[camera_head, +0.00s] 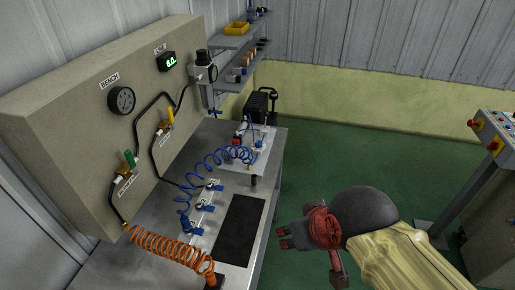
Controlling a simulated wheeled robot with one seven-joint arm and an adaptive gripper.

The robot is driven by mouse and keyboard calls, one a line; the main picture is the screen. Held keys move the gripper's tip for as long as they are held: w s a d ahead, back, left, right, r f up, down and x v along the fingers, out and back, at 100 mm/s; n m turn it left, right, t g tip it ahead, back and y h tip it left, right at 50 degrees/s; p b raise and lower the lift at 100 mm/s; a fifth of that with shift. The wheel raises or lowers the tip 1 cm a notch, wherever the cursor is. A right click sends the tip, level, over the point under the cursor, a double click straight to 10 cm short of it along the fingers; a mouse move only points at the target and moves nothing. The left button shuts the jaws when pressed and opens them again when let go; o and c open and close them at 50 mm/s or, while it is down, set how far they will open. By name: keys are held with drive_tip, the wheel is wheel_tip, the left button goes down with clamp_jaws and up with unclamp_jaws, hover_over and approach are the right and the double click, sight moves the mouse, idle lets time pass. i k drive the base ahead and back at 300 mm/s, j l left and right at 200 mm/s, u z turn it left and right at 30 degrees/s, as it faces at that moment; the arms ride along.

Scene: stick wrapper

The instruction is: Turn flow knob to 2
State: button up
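No knob in view carries a flow label that I can read, so I cannot tell which one is the flow knob. A regulator with a black top knob (202,56) is on the panel's far right end. Blue fittings (213,186) with small white labels, too small to read surely, stand in a row on the bench. A green-handled valve (129,158) and a yellow-handled valve (170,117) are on the panel. My gripper (298,240), dark red and grey, hangs right of the bench, apart from everything. Its finger opening is unclear; it appears to hold nothing.
The metal bench (157,212) bears an orange coiled hose (165,246), a blue coiled hose (205,165) and a black mat (240,229). A round gauge (122,100) and a green-lit display (167,61) are on the panel. A control box (495,130) stands right. Green floor is open beyond the bench.

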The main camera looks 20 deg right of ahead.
sight(259, 144)
drive_tip(key=i+l+u, duration=0.5)
drive_tip(key=i+l, duration=0.45)
